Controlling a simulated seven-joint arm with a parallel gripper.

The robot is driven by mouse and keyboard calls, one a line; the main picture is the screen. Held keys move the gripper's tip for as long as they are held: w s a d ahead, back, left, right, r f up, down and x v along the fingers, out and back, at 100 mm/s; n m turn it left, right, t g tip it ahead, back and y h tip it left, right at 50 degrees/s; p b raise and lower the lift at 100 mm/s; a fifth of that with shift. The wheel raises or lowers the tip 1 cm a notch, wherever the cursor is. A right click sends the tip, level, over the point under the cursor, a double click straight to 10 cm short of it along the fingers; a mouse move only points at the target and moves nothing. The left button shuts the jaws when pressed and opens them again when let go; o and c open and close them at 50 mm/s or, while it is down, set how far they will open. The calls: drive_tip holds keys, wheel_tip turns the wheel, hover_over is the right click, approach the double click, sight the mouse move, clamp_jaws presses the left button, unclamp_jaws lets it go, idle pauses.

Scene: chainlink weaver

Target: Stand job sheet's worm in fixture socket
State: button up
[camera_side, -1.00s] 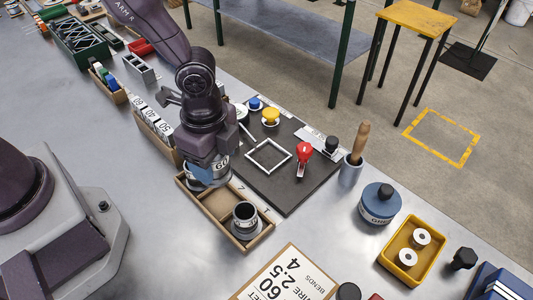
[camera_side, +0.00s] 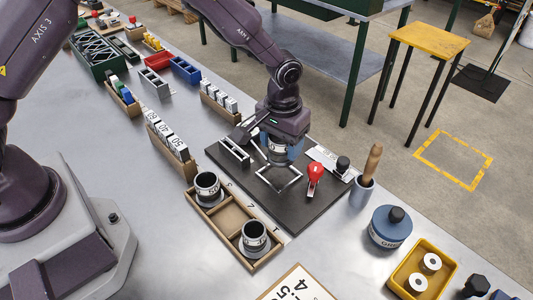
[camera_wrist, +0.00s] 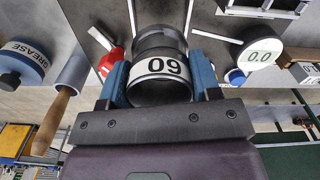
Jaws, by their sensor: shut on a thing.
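My gripper (camera_side: 277,143) is shut on a dark grey cylindrical worm with a white band marked 60 (camera_wrist: 158,68). Blue jaw pads press on both sides of it in the wrist view. In the side view the worm hangs about upright over the white square outline (camera_side: 292,188) on the black fixture board (camera_side: 240,178). The socket itself is hidden, and I cannot tell whether the worm touches the board. The job sheet (camera_side: 297,287) is cut off at the bottom edge. Two other worms stand in a wooden tray (camera_side: 224,236), one (camera_side: 207,186) at the far end, one (camera_side: 254,236) at the near end.
A red-handled lever (camera_side: 315,175) and a black knob (camera_side: 342,164) stand right of the outline. A black bracket (camera_side: 235,151) is on its left. A blue grease tin (camera_side: 389,227), a wooden-handled tool (camera_side: 372,163) and a yellow bin (camera_side: 424,262) lie to the right.

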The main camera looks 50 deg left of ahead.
drive_tip(key=shift+s+n, duration=0.1)
drive_tip(key=shift+n, duration=0.6)
drive_tip(key=shift+f, duration=2.85)
drive_tip(key=o, duration=1.2)
drive_tip(key=shift+o, duration=0.2)
drive_tip(key=shift+r, duration=0.1)
wheel_tip(320, 180, up, 13)
